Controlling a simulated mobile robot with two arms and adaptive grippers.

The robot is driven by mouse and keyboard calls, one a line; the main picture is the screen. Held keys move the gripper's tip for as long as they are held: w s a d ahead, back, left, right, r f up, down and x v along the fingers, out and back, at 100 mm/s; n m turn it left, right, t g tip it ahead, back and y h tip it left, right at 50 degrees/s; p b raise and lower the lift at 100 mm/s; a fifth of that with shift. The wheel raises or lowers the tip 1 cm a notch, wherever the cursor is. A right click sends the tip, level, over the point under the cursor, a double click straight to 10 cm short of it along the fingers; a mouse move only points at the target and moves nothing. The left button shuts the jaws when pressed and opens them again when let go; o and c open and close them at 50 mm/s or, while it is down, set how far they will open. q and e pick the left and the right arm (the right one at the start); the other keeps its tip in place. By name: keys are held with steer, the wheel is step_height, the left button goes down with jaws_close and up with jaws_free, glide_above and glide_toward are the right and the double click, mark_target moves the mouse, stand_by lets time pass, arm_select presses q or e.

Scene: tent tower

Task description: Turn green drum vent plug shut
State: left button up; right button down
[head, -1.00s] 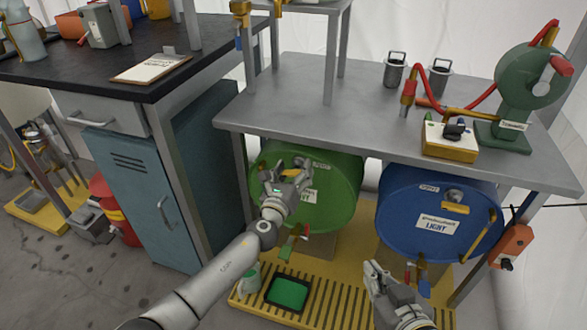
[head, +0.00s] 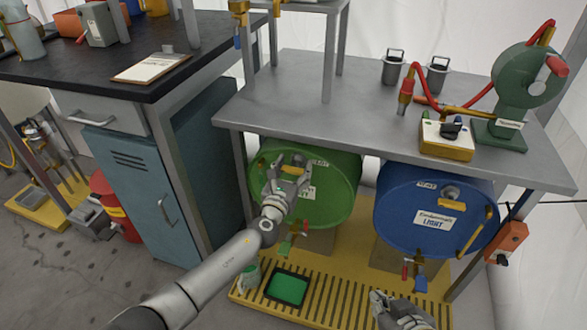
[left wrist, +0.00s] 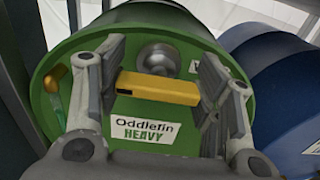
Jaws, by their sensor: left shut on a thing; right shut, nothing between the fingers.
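The green drum (head: 335,196) lies on its side under the grey bench, its round face toward me. Its vent plug shows in the left wrist view as a yellow bar handle (left wrist: 160,88) in front of a silver round fitting (left wrist: 158,58). The bar lies nearly level across the drum face, above the "Oddlefin HEAVY" label (left wrist: 148,125). My left gripper (head: 288,160) is shut on the bar's two ends; it also shows in the left wrist view (left wrist: 162,82). My right gripper (head: 378,296) is shut and empty, low in front of the blue drum.
The blue drum (head: 395,222) lies right of the green one, with its own yellow plug handle. A yellow slatted platform (head: 340,300) with a green tray (head: 288,288) is below. The bench top (head: 330,100) overhangs both drums. A teal cabinet (head: 140,190) stands left.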

arm_select(q)
steer(key=shift+f, duration=0.15)
steer(key=o, duration=1)
steer(key=shift+o, duration=0.2)
steer(key=v, duration=1.2)
